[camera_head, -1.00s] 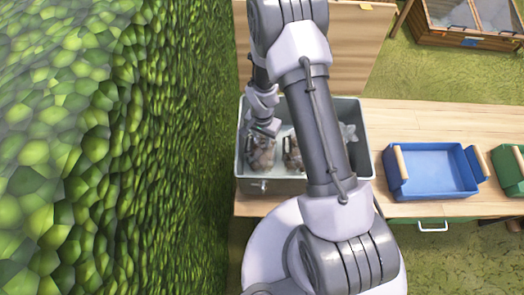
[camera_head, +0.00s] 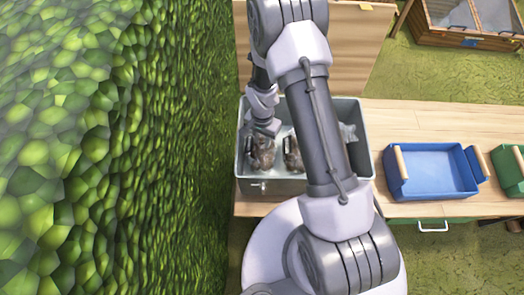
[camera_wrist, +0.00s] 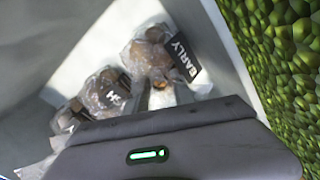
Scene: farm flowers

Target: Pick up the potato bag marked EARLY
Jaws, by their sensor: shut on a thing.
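The potato bag marked EARLY (camera_wrist: 147,56) is a clear bag of brown potatoes with a black label with white letters. It is in a grey metal bin (camera_head: 312,186). In the head view, the bag below my gripper (camera_head: 266,133) at the bin's left side (camera_head: 262,153) seems to be this one. In the wrist view my gripper (camera_wrist: 180,94) is low over the bag's label end, shut on it. The fingertips and the grip are largely hidden by the gripper body.
A second potato bag (camera_wrist: 104,92), its label partly hidden, lies beside it, with another bag (camera_wrist: 68,116) beyond. A green hedge (camera_head: 120,150) rises close on the left. A blue tray (camera_head: 432,172) and a green tray (camera_head: 510,165) stand right of the bin on the wooden table (camera_head: 440,115).

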